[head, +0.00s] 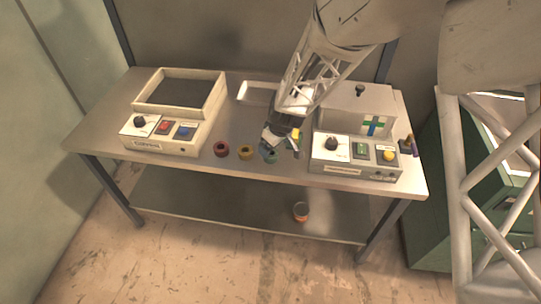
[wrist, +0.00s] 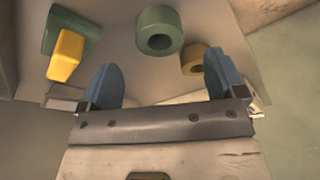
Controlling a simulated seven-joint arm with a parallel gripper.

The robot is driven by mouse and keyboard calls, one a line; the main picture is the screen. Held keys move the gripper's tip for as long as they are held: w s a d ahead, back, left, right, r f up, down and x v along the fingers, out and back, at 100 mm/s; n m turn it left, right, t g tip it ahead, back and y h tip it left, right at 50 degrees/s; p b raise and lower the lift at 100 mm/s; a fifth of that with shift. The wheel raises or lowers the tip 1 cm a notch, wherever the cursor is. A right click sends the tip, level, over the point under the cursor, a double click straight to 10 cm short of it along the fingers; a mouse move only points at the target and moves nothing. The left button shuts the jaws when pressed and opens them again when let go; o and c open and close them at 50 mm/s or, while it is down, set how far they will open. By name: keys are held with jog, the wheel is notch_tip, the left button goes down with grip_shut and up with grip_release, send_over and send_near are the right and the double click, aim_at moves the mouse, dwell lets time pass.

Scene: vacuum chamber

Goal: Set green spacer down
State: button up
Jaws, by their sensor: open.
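The green spacer (wrist: 159,30) is a thick ring with a round hole. In the wrist view it lies beyond my fingertips, not between them. In the head view the green spacer (head: 271,157) is at the table's front edge, at the right end of a row of rings, partly hidden by my gripper. My gripper (wrist: 161,82) has two blue fingertips spread wide with nothing between them. In the head view my gripper (head: 279,145) is just above and beside the green spacer.
A yellow ring (head: 245,152) and a red ring (head: 221,149) stand left of the green one. A control box with an open tray (head: 160,130) is at left. Another control box (head: 355,160) is close at right.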

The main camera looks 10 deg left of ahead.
jog(key=shift+a+f, duration=0.1)
jog(key=shift+f, duration=0.2)
jog(key=shift+f, duration=0.1)
jog(key=shift+x, duration=2.55)
jog(key=c, duration=1.1)
jog(key=shift+r, duration=0.2)
